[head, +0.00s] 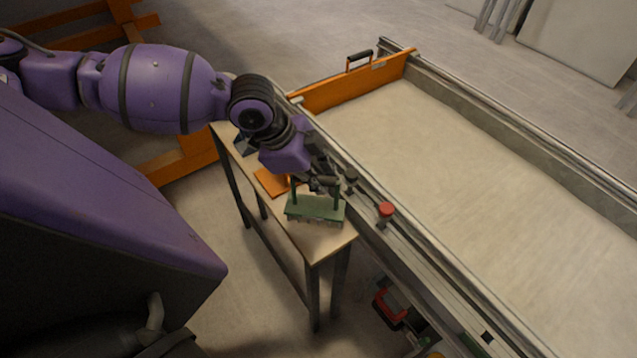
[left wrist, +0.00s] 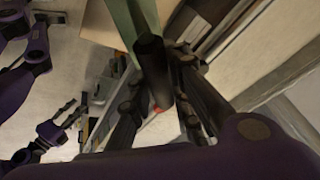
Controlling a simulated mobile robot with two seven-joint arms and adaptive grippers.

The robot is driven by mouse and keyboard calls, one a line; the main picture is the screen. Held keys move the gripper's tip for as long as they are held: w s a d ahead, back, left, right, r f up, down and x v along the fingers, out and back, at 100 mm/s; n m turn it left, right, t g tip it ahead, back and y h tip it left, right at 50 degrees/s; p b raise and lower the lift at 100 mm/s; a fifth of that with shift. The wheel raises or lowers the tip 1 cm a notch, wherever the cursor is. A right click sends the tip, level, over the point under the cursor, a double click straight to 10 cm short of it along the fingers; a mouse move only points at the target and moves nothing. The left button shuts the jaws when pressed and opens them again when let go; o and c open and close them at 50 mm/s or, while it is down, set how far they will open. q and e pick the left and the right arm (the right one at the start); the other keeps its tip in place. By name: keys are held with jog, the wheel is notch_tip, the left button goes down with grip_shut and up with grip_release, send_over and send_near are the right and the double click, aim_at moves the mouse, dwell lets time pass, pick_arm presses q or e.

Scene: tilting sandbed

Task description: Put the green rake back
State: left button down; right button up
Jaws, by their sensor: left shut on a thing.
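The green rake (head: 315,208) has a wide green head with a toothed lower edge and a dark handle. It is at the near end of a narrow wooden table (head: 318,243), and I cannot tell whether its teeth touch the top. My left gripper (head: 324,183) is shut on its handle. In the left wrist view the black handle (left wrist: 152,68) sits between the fingers, with a green part (left wrist: 140,18) beyond it. A dark purple arm with what looks like my right gripper (left wrist: 62,122) shows at the left there; its jaws are unclear.
An orange flat tool (head: 271,182) and a dark blue piece (head: 243,145) lie farther back on the table.

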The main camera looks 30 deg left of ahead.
aim_at(318, 206)
pick_arm(q)
jog(key=shift+a+f+b, duration=0.2)
jog(key=shift+f+b, duration=0.1)
jog(key=shift+f, duration=0.9)
jog(key=shift+f+b, duration=0.3)
jog(key=shift+f, duration=0.05)
jog(key=shift+s+d+r, duration=0.3)
jog(key=shift+d, duration=0.05)
jog(key=shift+w, duration=0.1)
jog(key=shift+w+a, duration=0.1)
jog(key=shift+w, duration=0.05)
jog(key=shift+w+a+f, duration=0.1)
jog(key=shift+f, duration=0.15)
jog(key=c, duration=1.8)
grip_release()
jog(key=shift+c, duration=0.2)
jog(key=shift+o, duration=1.1)
jog(key=shift+r, duration=0.1)
jog(key=p+v, duration=0.2)
jog(key=v, duration=1)
jog(key=shift+p, duration=0.3)
pick_arm(e)
jog(key=shift+w+r, duration=0.1)
jog(key=shift+r, duration=0.4)
